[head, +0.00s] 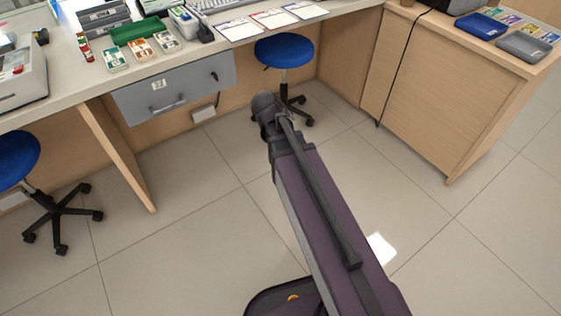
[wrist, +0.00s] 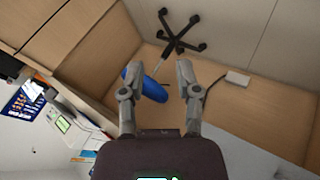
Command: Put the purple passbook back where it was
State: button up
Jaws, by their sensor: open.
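My gripper (wrist: 157,72) is open and empty in the wrist view, its two fingers spread apart. It is at the far end of my arm over the open floor, short of the counters, with the blue stool seat beyond its fingers. On the right counter in the head view, a row of small coloured booklets (head: 518,25) lies behind the blue and grey trays. One of them looks purple, but it is too small to be sure it is the purple passbook. No passbook is in my gripper.
The blue tray (head: 480,26) and grey tray (head: 524,46) lie on the right counter. The long counter holds papers (head: 239,29), card stacks (head: 140,49) and a green box (head: 135,32). Blue stools (head: 284,51) (head: 15,159) stand below. Floor between is clear.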

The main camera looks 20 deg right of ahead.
jog(key=s+a+f+m+g+y, duration=0.1)
jog(key=s+a+f+g+y, duration=0.1)
jog(key=s, duration=0.4)
jog(key=s+a+f+g+y, duration=0.2)
jog(key=s+a+g+y, duration=0.1)
jog(key=s, duration=0.4)
jog(key=shift+a+m+y, duration=0.4)
notch_tip(320, 180, up, 32)
jog(key=p, duration=3.2)
jog(key=shift+f, duration=0.15)
